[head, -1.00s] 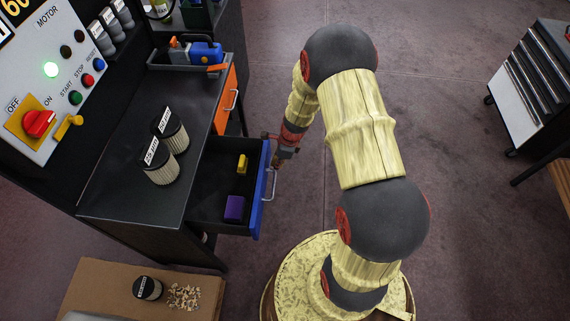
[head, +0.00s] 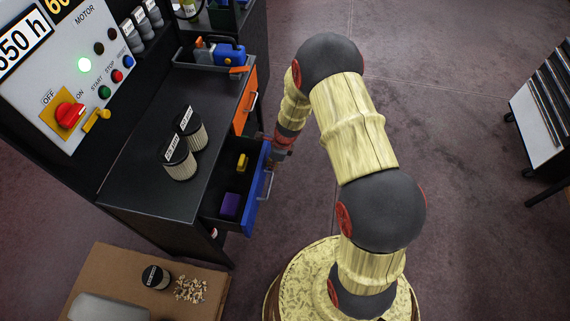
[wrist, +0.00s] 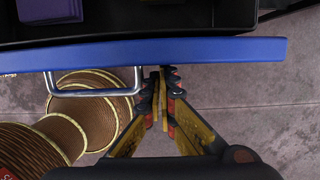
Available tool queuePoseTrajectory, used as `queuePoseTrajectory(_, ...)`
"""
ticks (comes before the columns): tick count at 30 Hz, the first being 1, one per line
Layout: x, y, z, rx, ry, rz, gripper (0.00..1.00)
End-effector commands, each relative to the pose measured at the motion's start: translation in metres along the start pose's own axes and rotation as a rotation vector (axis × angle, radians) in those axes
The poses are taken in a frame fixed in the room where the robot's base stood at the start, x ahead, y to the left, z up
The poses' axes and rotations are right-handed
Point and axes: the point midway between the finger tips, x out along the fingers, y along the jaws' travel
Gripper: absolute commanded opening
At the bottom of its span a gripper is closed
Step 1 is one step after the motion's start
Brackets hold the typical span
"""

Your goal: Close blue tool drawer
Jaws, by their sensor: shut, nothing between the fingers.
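The blue tool drawer (head: 258,190) is partly open, sticking out of the right side of the black cabinet. Inside lie a yellow item (head: 242,161) and a purple block (head: 229,205). My gripper (head: 272,158) is at the outer face of the drawer, near the far end of its front. In the wrist view the shut fingertips (wrist: 160,72) meet or nearly meet the blue front (wrist: 200,50), with nothing between them. The metal drawer handle (wrist: 95,90) is to their left, not gripped. Exact contact is hard to tell.
An orange drawer (head: 245,103) is beside the blue one, farther back. Two filter canisters (head: 180,160) stand on the cabinet top (head: 135,185). A cardboard sheet (head: 110,265) with a canister and loose bits lies in front. Open floor (head: 450,130) is on the right.

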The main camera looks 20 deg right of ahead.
Motion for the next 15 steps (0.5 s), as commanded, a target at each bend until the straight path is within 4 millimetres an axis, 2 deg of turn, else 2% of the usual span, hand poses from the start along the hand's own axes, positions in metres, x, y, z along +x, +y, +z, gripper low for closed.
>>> queuePoseTrajectory(1,-0.001,0.001,0.016,-0.006,0.001,0.003,0.00)
queuePoseTrajectory(6,0.010,0.002,0.060,-0.006,0.001,0.003,0.00)
queuePoseTrajectory(15,0.027,0.001,0.124,-0.003,0.000,0.000,0.00)
